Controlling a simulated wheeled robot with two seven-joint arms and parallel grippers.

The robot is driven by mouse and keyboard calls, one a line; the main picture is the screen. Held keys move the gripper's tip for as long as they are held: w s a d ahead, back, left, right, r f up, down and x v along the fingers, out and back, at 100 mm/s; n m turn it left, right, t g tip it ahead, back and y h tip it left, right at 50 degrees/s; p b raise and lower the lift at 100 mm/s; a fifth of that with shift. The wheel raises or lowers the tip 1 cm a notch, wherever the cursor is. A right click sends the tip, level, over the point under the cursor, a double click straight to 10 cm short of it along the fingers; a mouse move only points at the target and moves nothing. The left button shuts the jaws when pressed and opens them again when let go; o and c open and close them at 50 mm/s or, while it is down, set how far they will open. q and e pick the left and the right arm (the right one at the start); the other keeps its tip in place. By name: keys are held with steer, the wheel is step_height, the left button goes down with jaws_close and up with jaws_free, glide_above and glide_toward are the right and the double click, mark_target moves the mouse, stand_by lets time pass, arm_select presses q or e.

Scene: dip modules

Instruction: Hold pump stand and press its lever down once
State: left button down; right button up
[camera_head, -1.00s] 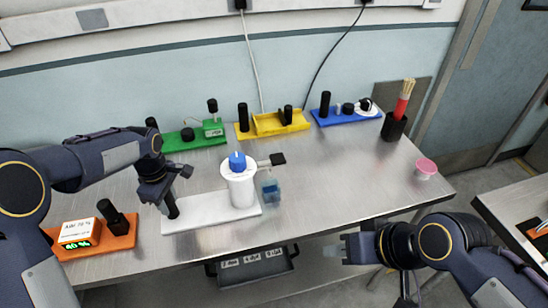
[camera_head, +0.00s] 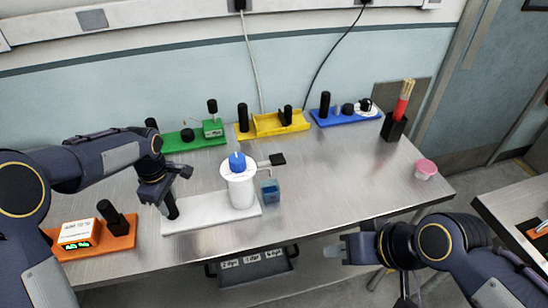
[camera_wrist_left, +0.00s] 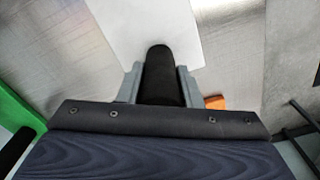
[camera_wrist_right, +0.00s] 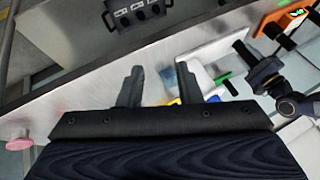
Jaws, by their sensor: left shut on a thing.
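The pump stand has a white base plate (camera_head: 205,217), a white cylinder with a blue cap (camera_head: 238,163), and a lever ending in a black pad (camera_head: 277,159) that sticks out to the right. A black upright post stands at the left end of its base. My left gripper (camera_head: 171,192) is shut on this black post (camera_wrist_left: 162,75), which sits between its fingers in the left wrist view. A small container of blue liquid (camera_head: 270,190) stands right of the cylinder. My right gripper (camera_head: 333,248) is open and empty in front of the table's front edge, away from the lever.
An orange module (camera_head: 115,232) with a display stands at the left. Green (camera_head: 190,140), yellow (camera_head: 280,123) and blue (camera_head: 345,117) modules line the back. A black holder (camera_head: 394,127) and a pink-topped cup (camera_head: 425,169) are at the right. The table's right-middle is clear.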

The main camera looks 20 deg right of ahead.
steer(key=shift+w+r, duration=0.2)
steer(key=shift+c, duration=1.2)
steer(key=shift+n+g, duration=0.4)
steer(key=w+r, duration=0.2)
steer(key=w+d+r, duration=0.1)
steer(key=w+r, duration=0.1)
steer(key=w, duration=0.1)
steer(key=shift+w+d+r, duration=0.15)
steer(key=shift+d+r, duration=0.05)
steer(key=shift+r, duration=0.15)
jaws_close()
steer(key=w+a+r+h, duration=0.2)
steer(key=w+a+r, duration=0.1)
steer(key=w, duration=0.7)
steer(key=w+a+r+g+h, duration=0.1)
steer(key=w+a+r, duration=0.2)
steer(key=w, duration=0.7)
step_height(320, 180, up, 3)
steer(key=shift+w+f+n+h, duration=0.1)
steer(key=shift+w+n+h, duration=0.1)
steer(key=shift+n+h, duration=0.2)
